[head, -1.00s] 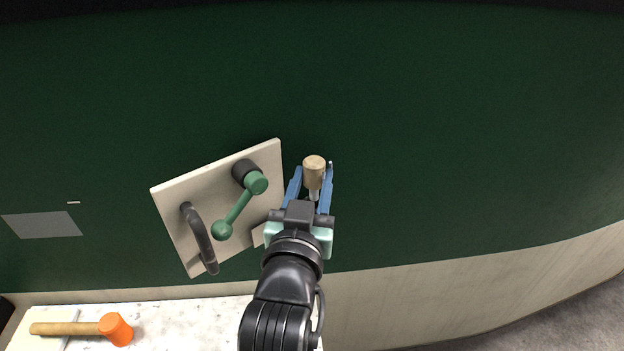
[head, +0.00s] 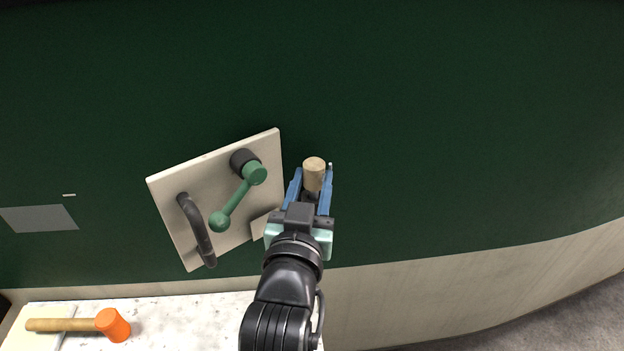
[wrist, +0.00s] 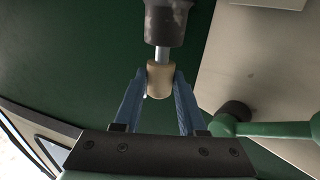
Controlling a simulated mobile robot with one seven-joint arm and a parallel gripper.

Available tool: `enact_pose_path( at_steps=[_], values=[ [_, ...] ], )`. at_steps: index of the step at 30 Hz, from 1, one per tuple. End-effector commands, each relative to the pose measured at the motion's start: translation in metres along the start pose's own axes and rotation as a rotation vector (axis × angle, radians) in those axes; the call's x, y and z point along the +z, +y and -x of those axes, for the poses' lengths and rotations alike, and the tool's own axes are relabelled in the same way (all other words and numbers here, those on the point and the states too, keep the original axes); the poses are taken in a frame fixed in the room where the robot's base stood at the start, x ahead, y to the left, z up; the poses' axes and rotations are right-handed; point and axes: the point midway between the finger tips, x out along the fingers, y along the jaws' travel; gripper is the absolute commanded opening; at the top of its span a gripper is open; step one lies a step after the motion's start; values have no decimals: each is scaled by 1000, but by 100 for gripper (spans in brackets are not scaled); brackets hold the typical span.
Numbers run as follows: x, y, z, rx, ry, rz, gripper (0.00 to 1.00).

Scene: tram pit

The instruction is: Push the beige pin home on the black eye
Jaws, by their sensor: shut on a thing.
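My gripper (head: 312,180) is shut on the beige pin, with its blue fingers on either side of the pin's head. The beige pin (head: 314,170) shows its rounded head in the head view, and the head also shows between the fingertips in the wrist view (wrist: 159,82). There a bare silver shank runs from the head up to the dark end of the black eye (wrist: 168,20). The shank meets the eye in line with it, and a stretch of shank shows between head and eye. I cannot tell how deep the tip is.
A pale plate (head: 180,195) left of my gripper carries a green lever (head: 238,203) on a dark hub and a dark handle (head: 197,230). An orange-headed mallet (head: 113,325) lies on the speckled ledge (head: 180,313). The green wall to the right is clear.

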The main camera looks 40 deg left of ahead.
Motion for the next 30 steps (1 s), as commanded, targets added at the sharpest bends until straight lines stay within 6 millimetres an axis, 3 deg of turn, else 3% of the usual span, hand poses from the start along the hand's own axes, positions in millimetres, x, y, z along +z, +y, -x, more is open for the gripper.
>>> enact_pose_path(
  at_steps=[26,27,30],
  values=[
    [22,0,0,0,2,0,0],
    [22,0,0,0,2,0,44],
    [21,0,0,0,2,0,62]
  ],
)
